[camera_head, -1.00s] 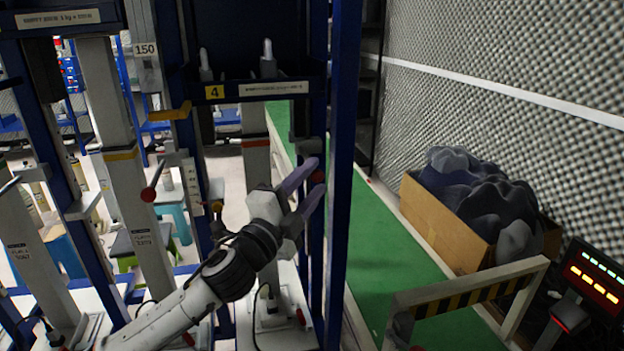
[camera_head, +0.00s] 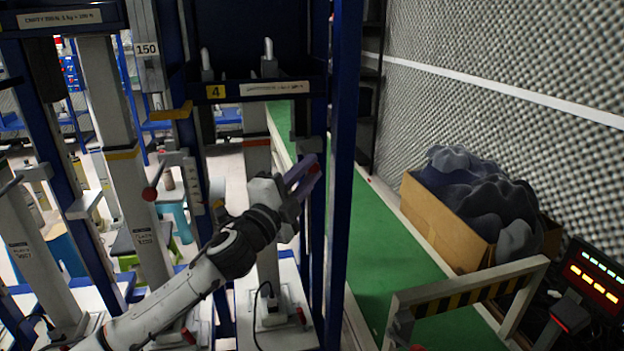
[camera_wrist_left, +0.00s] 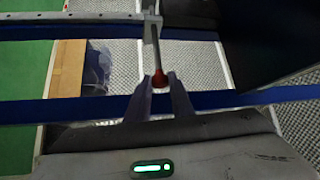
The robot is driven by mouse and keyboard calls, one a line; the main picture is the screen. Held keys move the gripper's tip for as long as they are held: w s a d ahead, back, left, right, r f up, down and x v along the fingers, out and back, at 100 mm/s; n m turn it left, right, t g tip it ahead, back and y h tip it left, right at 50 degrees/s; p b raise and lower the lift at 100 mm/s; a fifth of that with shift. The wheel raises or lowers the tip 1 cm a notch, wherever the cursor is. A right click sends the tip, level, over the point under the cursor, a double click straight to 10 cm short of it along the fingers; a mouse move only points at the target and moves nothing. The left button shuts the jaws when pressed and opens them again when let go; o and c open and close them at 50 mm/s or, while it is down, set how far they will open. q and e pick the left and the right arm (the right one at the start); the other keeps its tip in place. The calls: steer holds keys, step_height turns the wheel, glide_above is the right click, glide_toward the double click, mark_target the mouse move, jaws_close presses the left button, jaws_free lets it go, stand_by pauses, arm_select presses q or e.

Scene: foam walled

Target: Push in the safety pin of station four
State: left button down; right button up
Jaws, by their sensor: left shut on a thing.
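Station four carries a yellow "4" label (camera_head: 215,91) on its dark blue top. Its safety pin ends in a red knob (camera_head: 315,169) at the right blue upright. My left gripper (camera_head: 308,172) reaches in from the lower left and is shut on the knob, which it partly hides. In the left wrist view, the red knob (camera_wrist_left: 160,79) sits between the two fingertips (camera_wrist_left: 160,84). A grey rod (camera_wrist_left: 155,45) runs from the knob to a grey rail. I cannot tell how far the pin is in. My right gripper is not in view.
Blue uprights (camera_head: 342,150) stand close beside the left gripper. A cardboard box (camera_head: 440,225) of dark lumps and a striped barrier (camera_head: 470,300) stand to the right.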

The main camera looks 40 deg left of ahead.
arm_select(q)
steer(key=w+a, duration=0.1)
steer(key=a, duration=0.1)
steer(key=w+a, duration=0.1)
steer(key=w, duration=0.1)
steer(key=shift+a+r, duration=0.1)
steer(key=shift+a, duration=0.3)
steer(key=c, duration=1.5)
jaws_free()
steer(key=shift+w, duration=0.2)
steer(key=shift+c, duration=0.2)
steer(key=b+v, duration=0.1)
steer(key=v, duration=0.9)
steer(key=shift+s, duration=0.2)
